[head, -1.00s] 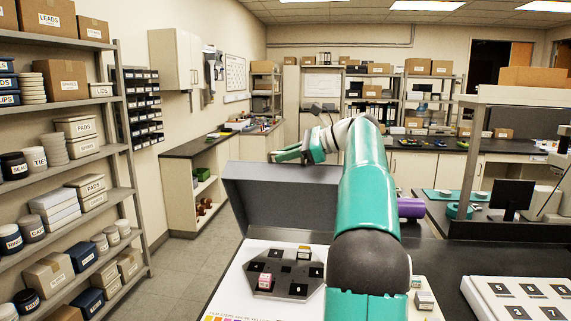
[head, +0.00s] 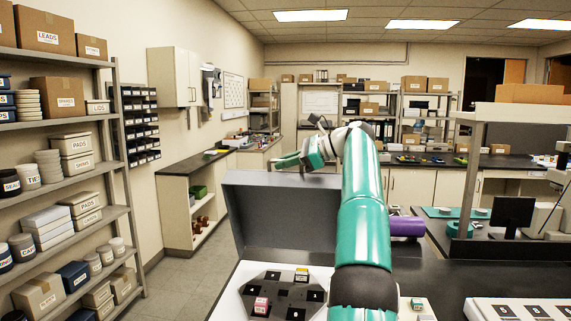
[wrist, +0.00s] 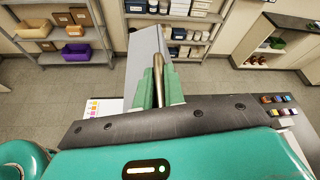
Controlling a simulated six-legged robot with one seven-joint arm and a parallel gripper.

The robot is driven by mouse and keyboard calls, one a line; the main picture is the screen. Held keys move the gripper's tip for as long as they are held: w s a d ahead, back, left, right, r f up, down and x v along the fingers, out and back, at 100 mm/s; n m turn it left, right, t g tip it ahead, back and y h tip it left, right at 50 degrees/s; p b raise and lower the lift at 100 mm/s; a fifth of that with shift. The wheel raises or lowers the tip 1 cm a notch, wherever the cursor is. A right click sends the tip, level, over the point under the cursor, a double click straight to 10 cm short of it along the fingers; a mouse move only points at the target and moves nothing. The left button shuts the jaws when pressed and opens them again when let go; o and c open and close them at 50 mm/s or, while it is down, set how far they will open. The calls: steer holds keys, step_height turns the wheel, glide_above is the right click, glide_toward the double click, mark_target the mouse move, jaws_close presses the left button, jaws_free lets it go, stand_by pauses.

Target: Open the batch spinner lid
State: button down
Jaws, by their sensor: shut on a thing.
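The grey batch spinner lid (head: 290,208) stands raised at the back of the white spinner base (head: 222,307). A dark many-sided plate (head: 262,293) with numbered dark squares lies uncovered in front of it. A pink block and a yellow-topped block sit on the plate. My gripper (head: 284,161) is at the lid's top edge, reached over by my teal arm. In the wrist view my gripper's green fingers (wrist: 159,88) are shut on a metallic bar-like handle (wrist: 158,68), with the grey lid panel beside it. The exact finger contact is partly hidden.
A purple cylinder (head: 406,228) lies right of my arm on the dark bench. A white numbered tray (head: 520,309) is at the lower right. Shelving (head: 70,222) lines the left wall, with open floor (head: 190,272) between it and the spinner.

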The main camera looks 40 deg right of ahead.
steer(key=c, duration=1.5)
jaws_free()
steer(key=shift+s+r, duration=0.1)
